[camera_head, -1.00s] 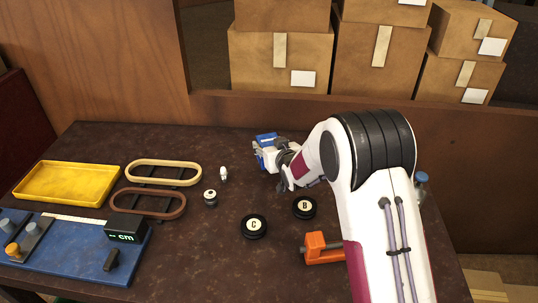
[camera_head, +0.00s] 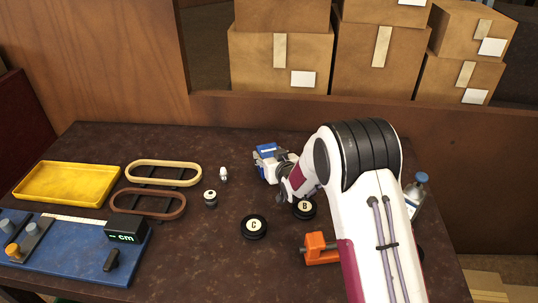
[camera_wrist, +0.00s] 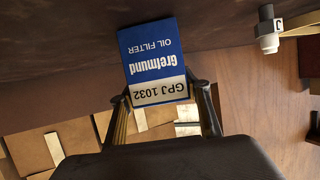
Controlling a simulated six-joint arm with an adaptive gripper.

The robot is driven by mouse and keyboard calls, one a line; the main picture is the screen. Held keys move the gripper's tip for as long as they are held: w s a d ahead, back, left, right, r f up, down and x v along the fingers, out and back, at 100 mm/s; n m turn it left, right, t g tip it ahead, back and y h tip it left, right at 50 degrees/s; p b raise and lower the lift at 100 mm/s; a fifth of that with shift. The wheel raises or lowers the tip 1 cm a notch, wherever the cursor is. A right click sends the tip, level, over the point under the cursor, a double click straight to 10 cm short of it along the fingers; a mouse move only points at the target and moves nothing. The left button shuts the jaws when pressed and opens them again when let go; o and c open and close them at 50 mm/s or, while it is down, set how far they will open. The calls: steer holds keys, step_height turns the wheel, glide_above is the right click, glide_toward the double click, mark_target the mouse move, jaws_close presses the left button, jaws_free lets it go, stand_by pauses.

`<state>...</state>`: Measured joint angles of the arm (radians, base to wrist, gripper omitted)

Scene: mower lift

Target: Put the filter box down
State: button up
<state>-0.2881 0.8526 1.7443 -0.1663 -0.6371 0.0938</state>
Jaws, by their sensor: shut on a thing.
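The filter box (camera_wrist: 153,60) is blue and white, printed "Grefmund OIL FILTER GPJ 1032", and appears upside down in the wrist view. My gripper (camera_wrist: 160,97) is shut on it, one finger on each side. In the head view, the box (camera_head: 266,151) is at my gripper (camera_head: 273,166), over the back middle of the dark table (camera_head: 225,140). I cannot tell whether the box touches the table. My arm hides part of the table to the right.
A white spark plug (camera_head: 223,174) and a small round part (camera_head: 210,198) stand left of the gripper. Black discs C (camera_head: 253,227) and B (camera_head: 304,208), an orange clamp (camera_head: 320,249) and a blue-capped bottle (camera_head: 416,192) are nearer or right. Yellow tray (camera_head: 66,184) and belts (camera_head: 164,173) lie left.

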stand_by(0.3)
steer(key=o, duration=1.3)
steer(key=shift+f, duration=0.1)
steer(key=shift+o, duration=0.2)
steer(key=shift+s, duration=0.1)
steer(key=shift+v, duration=1.3)
steer(key=v, duration=0.9)
steer(key=shift+r, duration=0.2)
steer(key=shift+s+d, duration=0.1)
